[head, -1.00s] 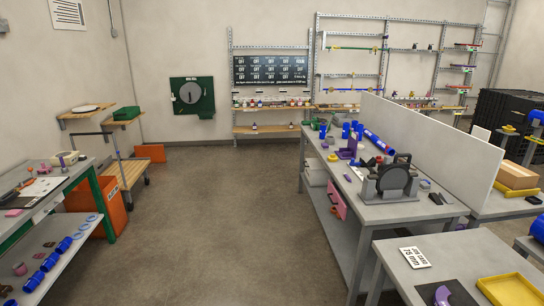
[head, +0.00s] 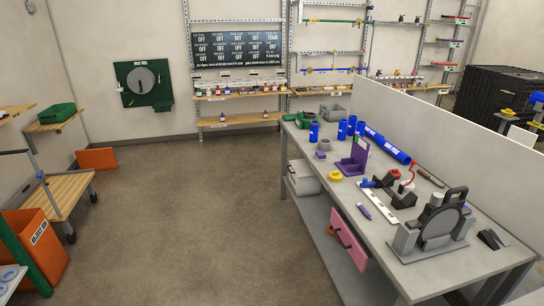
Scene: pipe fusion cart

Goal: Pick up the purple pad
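Several purple things show on the grey workbench (head: 400,257). A small purple block (head: 320,155) lies near the left edge of the bench top, below a blue cylinder. A purple L-shaped stand (head: 355,157) stands upright to its right. A purple marker-like piece (head: 364,211) lies nearer, by the front left edge. I cannot tell which of these, if any, is the purple pad. Neither of my grippers is in view.
A black clamp machine (head: 437,222) stands at the near end of the bench, and blue pipes (head: 384,144) lie behind. A pink panel (head: 349,238) hangs at the bench side. An orange bin (head: 38,248) stands at left. The floor (head: 190,215) between is clear.

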